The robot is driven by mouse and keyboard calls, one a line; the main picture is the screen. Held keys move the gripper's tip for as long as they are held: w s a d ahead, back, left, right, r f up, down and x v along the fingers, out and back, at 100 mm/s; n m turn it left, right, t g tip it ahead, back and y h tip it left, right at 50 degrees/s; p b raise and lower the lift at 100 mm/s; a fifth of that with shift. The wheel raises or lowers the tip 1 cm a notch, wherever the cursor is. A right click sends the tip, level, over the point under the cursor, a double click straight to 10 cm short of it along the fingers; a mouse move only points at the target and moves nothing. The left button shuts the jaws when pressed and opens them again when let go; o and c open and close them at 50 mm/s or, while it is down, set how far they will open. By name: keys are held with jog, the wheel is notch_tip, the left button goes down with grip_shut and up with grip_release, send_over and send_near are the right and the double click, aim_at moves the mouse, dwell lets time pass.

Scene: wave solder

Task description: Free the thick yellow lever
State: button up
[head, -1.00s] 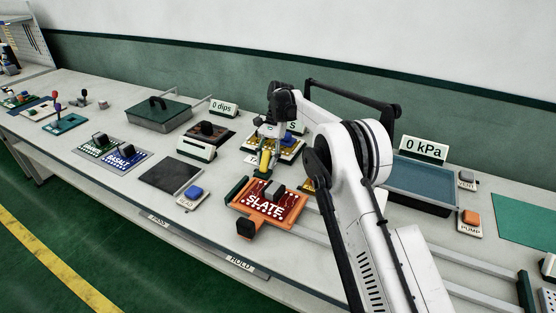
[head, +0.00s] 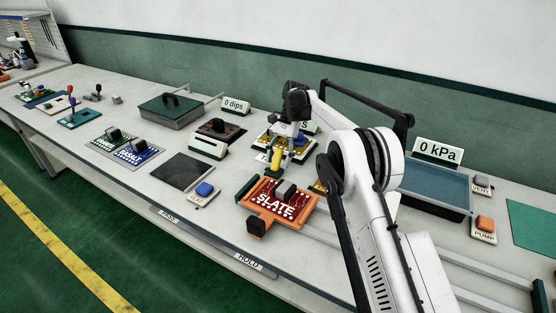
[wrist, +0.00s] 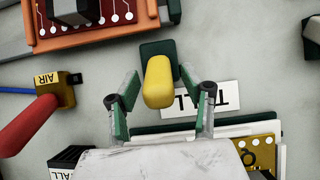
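The thick yellow lever (wrist: 159,82) rises from a dark green base (wrist: 155,49) in the wrist view. My gripper (wrist: 160,84) is open, with one finger on each side of the lever. Gaps show between the fingers and the lever, most clearly on the left. In the head view the lever (head: 276,160) stands just behind the SLATE board, below my gripper (head: 284,146). The lever's lower part is hidden by its own head in the wrist view.
The orange carrier (head: 249,199) with the red SLATE board is close in front of the lever. A red handle (wrist: 28,126) by an AIR tag lies left in the wrist view. A partly covered white label (wrist: 226,97) and a gold board (wrist: 262,152) are near the right finger.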

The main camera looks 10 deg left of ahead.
notch_tip(320, 180, up, 10)
jog(key=shift+r, duration=0.1)
dwell(0.5)
